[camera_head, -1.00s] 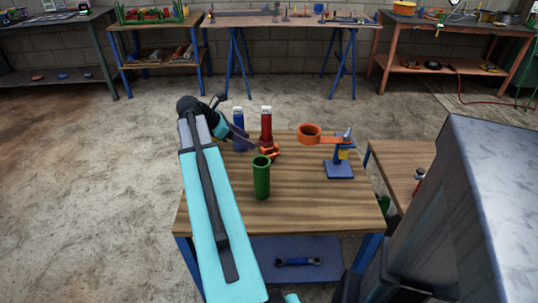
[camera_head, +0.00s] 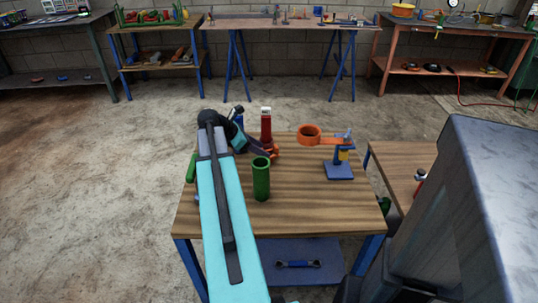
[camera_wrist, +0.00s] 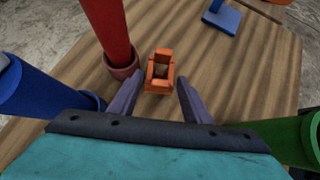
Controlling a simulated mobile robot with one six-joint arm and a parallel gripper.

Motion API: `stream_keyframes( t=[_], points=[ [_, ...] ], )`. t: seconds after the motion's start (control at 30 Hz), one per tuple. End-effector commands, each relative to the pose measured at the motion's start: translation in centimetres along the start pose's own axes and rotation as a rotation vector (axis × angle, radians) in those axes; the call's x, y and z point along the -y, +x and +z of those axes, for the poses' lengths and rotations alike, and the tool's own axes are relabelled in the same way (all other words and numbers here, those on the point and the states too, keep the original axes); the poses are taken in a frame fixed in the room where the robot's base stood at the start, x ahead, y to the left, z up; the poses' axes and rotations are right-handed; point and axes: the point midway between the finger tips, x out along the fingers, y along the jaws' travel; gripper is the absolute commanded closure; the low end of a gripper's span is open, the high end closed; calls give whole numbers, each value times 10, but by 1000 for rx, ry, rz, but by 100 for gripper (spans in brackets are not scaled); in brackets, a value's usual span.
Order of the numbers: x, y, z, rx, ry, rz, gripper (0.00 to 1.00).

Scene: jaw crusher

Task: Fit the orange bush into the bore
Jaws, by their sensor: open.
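A small orange part (camera_wrist: 158,72) with raised corners and a hollow middle stands on the table beside the red cylinder's foot. I take it for the bush. In the head view it is partly hidden by my gripper and small to make out. My gripper (camera_wrist: 159,82) is open; its two fingers lie on either side of the orange part in the picture, with no contact that I can see. An orange ring (camera_head: 309,133) with a round opening is joined by an orange arm to a blue stand (camera_head: 338,169); I cannot tell whether its opening is the bore.
A red cylinder (camera_head: 266,128) stands close to my gripper. A blue cylinder (camera_wrist: 42,90) is left of it in the wrist view. A green tube (camera_head: 261,180) stands nearer me, and another green piece (camera_head: 191,167) lies left of my arm. The wooden table (camera_head: 300,205) is clear at front right.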

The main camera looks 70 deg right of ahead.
Motion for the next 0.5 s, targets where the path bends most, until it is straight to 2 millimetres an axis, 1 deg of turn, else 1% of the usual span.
stream_keyframes(
  t=[0.37,0.5],
  points=[
    [0,2,0,0,-1,0,56],
    [0,10,-1,0,-1,-2,56]
  ],
)
